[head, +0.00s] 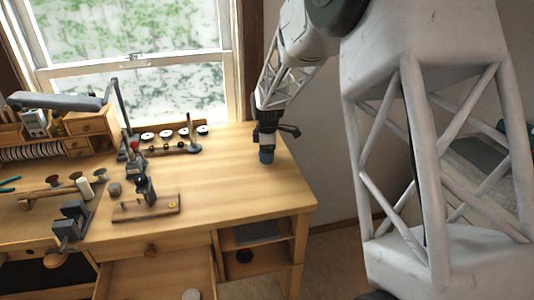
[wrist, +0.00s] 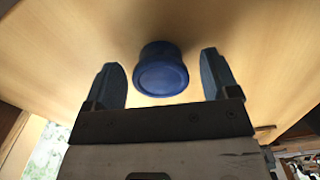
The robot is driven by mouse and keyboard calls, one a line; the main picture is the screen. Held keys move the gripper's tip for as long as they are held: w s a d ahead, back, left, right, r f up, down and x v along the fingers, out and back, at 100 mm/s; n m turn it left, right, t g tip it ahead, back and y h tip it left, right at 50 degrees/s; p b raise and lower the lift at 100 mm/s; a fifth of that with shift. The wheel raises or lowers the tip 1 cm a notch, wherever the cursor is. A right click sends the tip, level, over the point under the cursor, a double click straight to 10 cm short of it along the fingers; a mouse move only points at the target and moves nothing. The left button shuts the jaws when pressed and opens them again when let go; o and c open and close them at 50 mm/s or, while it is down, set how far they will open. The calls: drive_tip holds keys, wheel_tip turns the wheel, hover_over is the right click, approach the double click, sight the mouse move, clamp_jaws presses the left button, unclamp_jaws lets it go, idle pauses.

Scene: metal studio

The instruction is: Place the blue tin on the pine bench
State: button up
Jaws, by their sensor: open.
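The blue tin (head: 267,156) is at the right part of the pine bench top (head: 225,182), near its back right edge. It appears to stand upright on the wood. My gripper (head: 266,146) points down right over it. In the wrist view the tin (wrist: 162,76) shows between my two spread fingers, with a gap on each side. The jaws are open and no finger is seen touching the tin. Whether the tin's base rests fully on the wood is hard to see.
A wooden block with a small dark device (head: 146,205) sits left of the tin. A rack with several round pieces (head: 170,140) stands behind, by the window. A vise (head: 72,220) and tools fill the left. A front drawer (head: 155,278) is open. The bench's right front is clear.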

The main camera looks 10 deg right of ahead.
wheel_tip(320, 180, up, 12)
idle(0.6)
idle(0.5)
drive_tip(key=shift+s+r, duration=0.1)
drive_tip(key=s+a+r+m+t, duration=0.1)
drive_tip(key=s+r+m, duration=0.3)
drive_tip(key=s, duration=0.7)
drive_tip(key=s+r+m, duration=0.3)
drive_tip(key=s+m, duration=0.1)
drive_tip(key=s, duration=0.7)
drive_tip(key=s+f+m, duration=0.2)
drive_tip(key=s+m, duration=0.2)
drive_tip(key=s, duration=0.7)
drive_tip(key=s+a+f+m+t, duration=0.1)
drive_tip(key=s+m, duration=0.3)
drive_tip(key=s, duration=0.8)
drive_tip(key=shift+f+t, duration=0.3)
drive_tip(key=shift+f, duration=0.1)
